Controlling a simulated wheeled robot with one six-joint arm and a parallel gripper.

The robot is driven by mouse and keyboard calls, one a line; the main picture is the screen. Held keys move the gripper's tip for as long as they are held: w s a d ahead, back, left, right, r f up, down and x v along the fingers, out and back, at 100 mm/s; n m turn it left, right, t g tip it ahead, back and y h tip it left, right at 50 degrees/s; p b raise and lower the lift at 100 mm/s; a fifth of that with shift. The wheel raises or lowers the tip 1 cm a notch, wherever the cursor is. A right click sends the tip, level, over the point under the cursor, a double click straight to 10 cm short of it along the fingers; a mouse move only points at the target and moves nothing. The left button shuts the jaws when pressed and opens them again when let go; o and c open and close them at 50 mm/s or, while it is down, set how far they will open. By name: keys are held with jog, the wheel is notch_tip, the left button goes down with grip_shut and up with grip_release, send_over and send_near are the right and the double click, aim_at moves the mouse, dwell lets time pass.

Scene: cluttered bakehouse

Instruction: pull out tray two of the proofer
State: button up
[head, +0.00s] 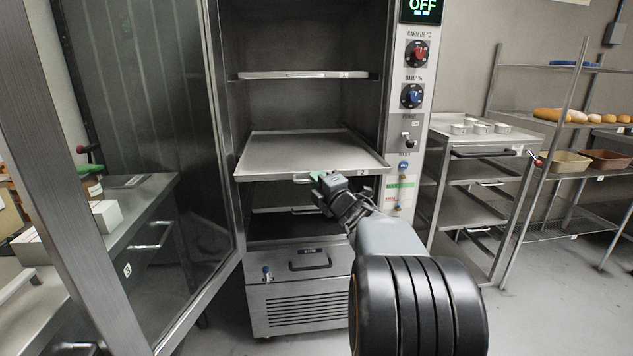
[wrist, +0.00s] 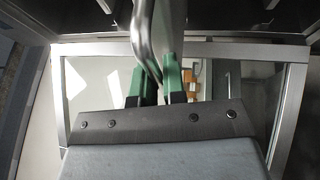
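The proofer (head: 222,120) stands open, its glass door (head: 150,150) swung out to the left. Its second tray from the top (head: 300,150) is a flat, empty metal sheet that sticks out past the cabinet front. My gripper (head: 318,178) is at this tray's front edge, a little right of its middle. In the wrist view my green fingertips (wrist: 159,82) stand on both sides of a metal bar handle (wrist: 152,38) and appear closed on it. One tray (head: 305,75) sits inside above, and another (head: 290,210) sits lower down, partly hidden.
The control panel (head: 409,130) shows OFF, with a red and a blue knob. A rack trolley (head: 487,142) with metal rings on top stands to the right, beside shelves of bread (head: 560,115). A steel counter (head: 150,195) stands at the left behind the door. Floor shows at the lower right.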

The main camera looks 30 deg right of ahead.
jog(key=o, duration=0.4)
jog(key=s, duration=0.4)
jog(key=s+f, duration=0.1)
jog(key=s, duration=0.4)
jog(key=s+f, duration=0.1)
jog(key=s, duration=0.3)
jog(key=shift+s+a+f, duration=0.2)
jog(key=shift+s+a, duration=0.05)
jog(key=shift+s, duration=0.05)
jog(key=w+a+r+m+g+h+p, duration=0.3)
jog(key=a+r+m+g+h+p, duration=0.25)
jog(key=m+p, duration=0.65)
jog(key=s+a+m+g+y+p, duration=0.2)
jog(key=s+a+g+p, duration=0.1)
jog(key=s+a, duration=0.1)
jog(key=s+a+m+g+y+p, duration=0.2)
jog(key=s+a+g+p, duration=0.2)
jog(key=a, duration=0.3)
jog(key=s+a+m+g+y+p, duration=0.2)
jog(key=s+a+g+p, duration=0.1)
jog(key=a, duration=0.3)
jog(key=shift+s+f+g+p, duration=0.1)
jog(key=shift+s+g+p, duration=0.35)
jog(key=shift+s, duration=0.4)
